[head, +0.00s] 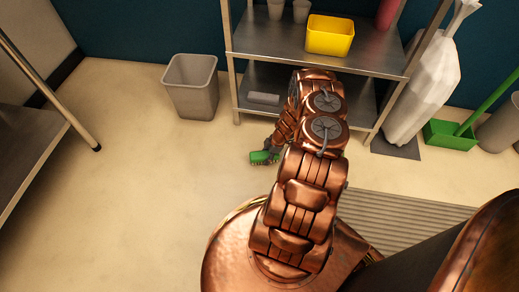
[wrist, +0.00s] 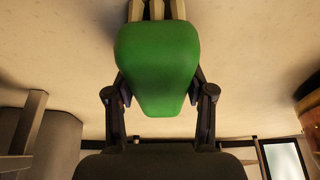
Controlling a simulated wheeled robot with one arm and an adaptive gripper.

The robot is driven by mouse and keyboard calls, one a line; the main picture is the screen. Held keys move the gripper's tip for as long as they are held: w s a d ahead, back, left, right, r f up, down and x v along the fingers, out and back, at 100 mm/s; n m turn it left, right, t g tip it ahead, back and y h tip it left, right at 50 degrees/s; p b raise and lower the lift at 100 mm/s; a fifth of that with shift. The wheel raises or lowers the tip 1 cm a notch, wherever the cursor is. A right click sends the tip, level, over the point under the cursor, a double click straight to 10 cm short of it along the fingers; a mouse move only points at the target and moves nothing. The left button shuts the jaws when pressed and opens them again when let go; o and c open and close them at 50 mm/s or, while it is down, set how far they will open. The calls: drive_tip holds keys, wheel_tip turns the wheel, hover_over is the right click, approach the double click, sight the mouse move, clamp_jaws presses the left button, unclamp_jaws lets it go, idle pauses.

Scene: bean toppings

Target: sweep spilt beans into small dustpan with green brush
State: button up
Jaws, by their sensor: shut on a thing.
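My gripper (wrist: 160,92) is shut on the green brush (wrist: 157,62), with one dark finger on each side of its green body. Pale bristles (wrist: 157,10) show beyond it at the top of the wrist view. In the head view the brush (head: 260,158) is a small green shape over the pale floor, left of my arm; my arm hides much of the gripper. A green dustpan with a long handle (head: 449,136) stands on the floor at the right. I cannot tell whether it is the small dustpan. I make out no spilt beans in either view.
A metal shelf unit (head: 282,52) holds a yellow bin (head: 329,36); a grey block (head: 263,98) lies lower down. A grey bin (head: 190,85) stands left of it and a white sack (head: 425,85) right. A metal table (head: 30,150) is at left. The floor between is clear.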

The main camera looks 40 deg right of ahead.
drive_tip(key=shift+s+d+f, duration=0.15)
drive_tip(key=shift+s+f, duration=0.05)
drive_tip(key=shift+r+p, duration=0.75)
drive_tip(key=shift+r, duration=0.1)
wheel_tip(320, 180, up, 6)
drive_tip(key=p, duration=0.8)
drive_tip(key=shift+p, duration=0.3)
